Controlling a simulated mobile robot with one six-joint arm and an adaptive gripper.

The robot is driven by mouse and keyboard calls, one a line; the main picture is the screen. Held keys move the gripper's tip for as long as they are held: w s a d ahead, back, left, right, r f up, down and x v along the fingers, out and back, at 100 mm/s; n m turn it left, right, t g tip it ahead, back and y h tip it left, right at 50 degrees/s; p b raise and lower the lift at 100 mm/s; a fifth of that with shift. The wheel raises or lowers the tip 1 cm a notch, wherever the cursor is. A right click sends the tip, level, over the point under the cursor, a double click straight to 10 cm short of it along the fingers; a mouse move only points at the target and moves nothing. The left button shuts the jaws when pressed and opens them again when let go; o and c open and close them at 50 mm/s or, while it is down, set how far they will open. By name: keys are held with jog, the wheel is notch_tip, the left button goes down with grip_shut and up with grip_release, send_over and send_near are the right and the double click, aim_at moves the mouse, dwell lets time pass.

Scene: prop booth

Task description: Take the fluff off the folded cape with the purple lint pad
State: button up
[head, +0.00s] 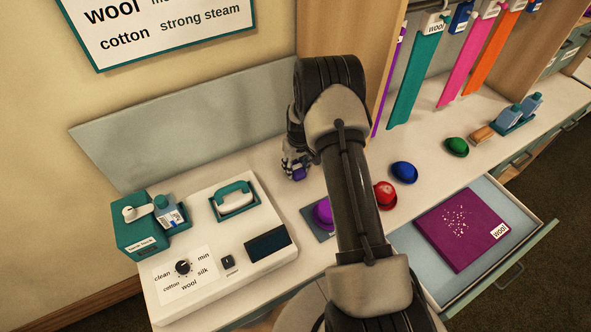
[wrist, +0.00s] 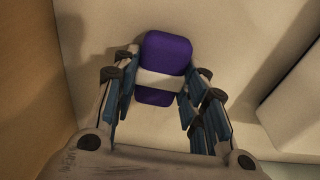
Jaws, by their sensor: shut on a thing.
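The folded cape (head: 455,248) is a flat magenta square with a "wool" tag. It lies in the open drawer at the lower right, and white fluff (head: 458,219) is scattered near its middle. The purple lint pad (wrist: 167,52) has a pale band across it and sits between the fingers in the wrist view. My gripper (wrist: 158,98) is shut on it. In the head view my gripper (head: 295,165) is over the back of the counter, well left of the cape, with a bit of the pad (head: 299,174) showing. The arm hides part of the counter.
A steam station (head: 250,262) with an iron is at left.

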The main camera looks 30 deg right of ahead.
aim_at(296, 168)
jog(key=shift+r, duration=0.15)
jog(key=shift+r+p, duration=0.2)
jog(key=shift+p, duration=0.2)
notch_tip(296, 168, up, 20)
jog(key=p, duration=0.3)
jog(key=o, duration=0.5)
jog(key=shift+c, duration=0.2)
jog(key=shift+f, duration=0.1)
jog(key=c, duration=0.4)
jog(key=shift+o, duration=0.2)
